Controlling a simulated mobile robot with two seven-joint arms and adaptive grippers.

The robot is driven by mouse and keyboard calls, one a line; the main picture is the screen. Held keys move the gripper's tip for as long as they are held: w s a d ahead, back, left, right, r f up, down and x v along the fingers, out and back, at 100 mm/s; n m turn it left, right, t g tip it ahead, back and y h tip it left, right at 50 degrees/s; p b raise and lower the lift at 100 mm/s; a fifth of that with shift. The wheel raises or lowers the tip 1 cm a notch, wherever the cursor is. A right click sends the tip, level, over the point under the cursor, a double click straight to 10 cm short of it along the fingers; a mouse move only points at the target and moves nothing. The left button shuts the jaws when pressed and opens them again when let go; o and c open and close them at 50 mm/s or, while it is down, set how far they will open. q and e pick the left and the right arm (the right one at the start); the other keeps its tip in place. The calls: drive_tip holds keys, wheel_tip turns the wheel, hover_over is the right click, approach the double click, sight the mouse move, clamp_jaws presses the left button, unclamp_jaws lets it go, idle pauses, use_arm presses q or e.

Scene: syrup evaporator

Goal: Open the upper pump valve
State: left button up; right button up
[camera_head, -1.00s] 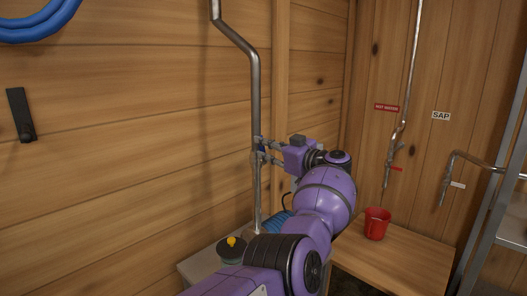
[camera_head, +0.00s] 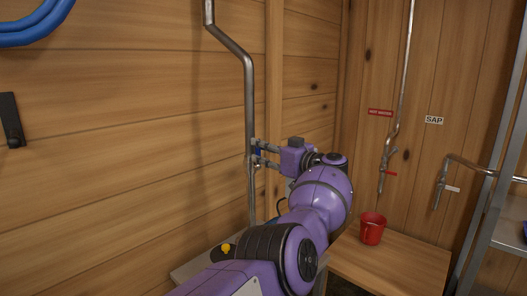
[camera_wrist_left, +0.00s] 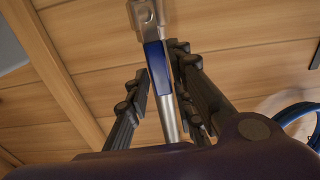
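The upper pump valve shows a blue handle (camera_head: 258,152) on the vertical metal pipe (camera_head: 250,100) near the wall corner. In the left wrist view, the blue handle (camera_wrist_left: 156,66) hangs below a metal fitting (camera_wrist_left: 145,14), in line with the pipe. My left gripper (camera_head: 257,153) is at the pipe with its fingers apart, one above the other, around the handle. In the left wrist view, the fingers (camera_wrist_left: 160,78) stand on either side of the handle; whether either touches it is unclear. My right gripper is not in view.
A red cup (camera_head: 372,229) stands on a wooden table (camera_head: 395,265). Taps labelled hot water (camera_head: 386,165) and sap (camera_head: 440,188) hang on the right wall. A metal shelf frame (camera_head: 480,200) stands at the right, and a blue hose (camera_head: 35,30) hangs at upper left.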

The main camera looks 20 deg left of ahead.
use_arm(q)
drive_tip(key=shift+o, duration=0.9)
drive_tip(key=shift+d, duration=0.15)
drive_tip(key=v, duration=1.1)
drive_tip(key=shift+s+d, duration=0.15)
drive_tip(key=shift+d, duration=0.15)
